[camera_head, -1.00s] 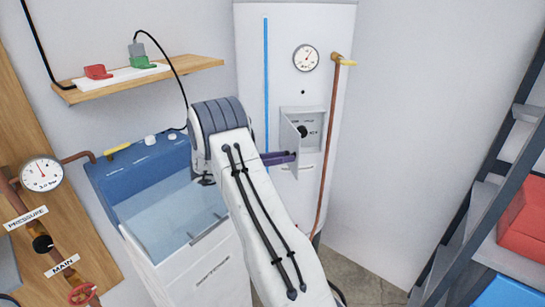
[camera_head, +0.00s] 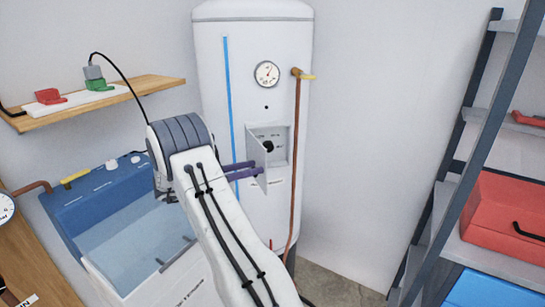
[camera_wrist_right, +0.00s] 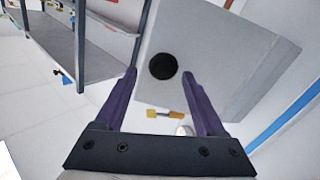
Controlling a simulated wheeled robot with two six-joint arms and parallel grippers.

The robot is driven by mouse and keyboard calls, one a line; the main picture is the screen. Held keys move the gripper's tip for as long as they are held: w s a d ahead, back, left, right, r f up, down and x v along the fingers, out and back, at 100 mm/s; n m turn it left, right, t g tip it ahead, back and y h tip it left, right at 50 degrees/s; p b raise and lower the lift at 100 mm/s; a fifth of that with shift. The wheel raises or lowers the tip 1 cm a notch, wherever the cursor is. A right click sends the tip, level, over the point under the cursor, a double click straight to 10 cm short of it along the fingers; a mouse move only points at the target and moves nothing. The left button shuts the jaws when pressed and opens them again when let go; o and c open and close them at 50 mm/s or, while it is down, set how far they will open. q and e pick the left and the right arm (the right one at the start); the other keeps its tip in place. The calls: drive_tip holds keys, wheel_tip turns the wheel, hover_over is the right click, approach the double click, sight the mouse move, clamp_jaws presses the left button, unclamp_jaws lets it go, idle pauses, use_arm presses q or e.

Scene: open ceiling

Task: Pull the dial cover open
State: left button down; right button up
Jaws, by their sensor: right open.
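I cannot tell whether a finger touches the cover. My left gripper is not in view.
The tank (camera_head: 212,60) carries a gauge (camera_head: 266,74) and a copper pipe (camera_head: 296,160) at the right. A blue-topped basin (camera_head: 75,200) stands at the left under a wooden shelf (camera_head: 150,85). A rack with a red box (camera_head: 505,215) is at the right.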

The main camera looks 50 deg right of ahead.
sight(263, 157)
drive_tip(key=r, duration=0.1)
drive_tip(key=s+r, duration=0.1)
drive_tip(key=r, duration=0.1)
drive_tip(key=shift+s+d+r+b, duration=0.1)
drive_tip(key=shift+d+b, duration=0.1)
drive_tip(key=shift+b, duration=0.1)
drive_tip(key=s+d+r, duration=0.2)
drive_tip(key=s+r, duration=0.1)
drive_tip(key=s, duration=0.2)
drive_tip(key=s+d+r+b, duration=0.1)
drive_tip(key=s+r, duration=0.2)
drive_tip(key=s, duration=0.1)
drive_tip(key=shift+s+d, duration=0.35)
drive_tip(key=shift+s, duration=0.05)
drive_tip(key=shift+r, duration=0.1)
